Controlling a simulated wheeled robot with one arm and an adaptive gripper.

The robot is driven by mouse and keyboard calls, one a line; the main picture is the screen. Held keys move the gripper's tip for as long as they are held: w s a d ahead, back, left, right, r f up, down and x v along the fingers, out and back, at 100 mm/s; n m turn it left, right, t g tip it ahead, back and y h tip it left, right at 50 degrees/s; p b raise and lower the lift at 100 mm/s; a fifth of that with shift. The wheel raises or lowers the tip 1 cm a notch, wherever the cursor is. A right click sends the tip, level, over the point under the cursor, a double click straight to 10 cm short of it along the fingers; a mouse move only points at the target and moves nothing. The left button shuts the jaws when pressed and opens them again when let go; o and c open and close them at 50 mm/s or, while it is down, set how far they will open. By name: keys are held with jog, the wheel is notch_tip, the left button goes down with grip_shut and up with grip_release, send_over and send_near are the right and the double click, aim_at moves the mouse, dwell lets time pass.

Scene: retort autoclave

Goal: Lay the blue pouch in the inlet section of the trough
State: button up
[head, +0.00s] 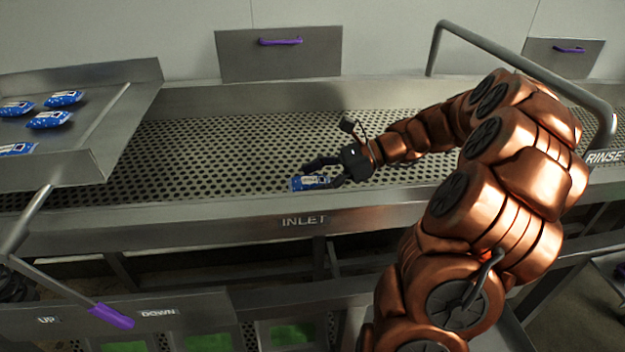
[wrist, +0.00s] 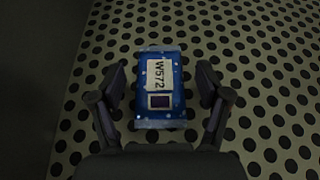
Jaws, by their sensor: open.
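A blue pouch (head: 310,183) lies flat on the perforated floor of the trough (head: 230,165), just behind the front rim marked INLET. In the wrist view the blue pouch (wrist: 160,88) carries a white label reading W572 and a small dark square. My gripper (head: 322,172) is low over the trough at the pouch. In the wrist view my gripper's fingers (wrist: 160,95) stand on either side of the pouch, with a visible gap on both sides. The jaws are open.
A raised metal tray (head: 120,115) at left holds several more blue pouches (head: 48,119). A lever with a purple handle (head: 112,316) stands before it, near UP and DOWN labels. A curved pipe (head: 520,62) arches over the right end by the RINSE mark (head: 604,157).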

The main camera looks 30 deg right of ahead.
jog(key=b+v, duration=0.3)
jog(key=v, duration=0.7)
jog(key=shift+d+f, duration=0.1)
jog(key=shift+b+v, duration=0.4)
jog(key=shift+v, duration=0.5)
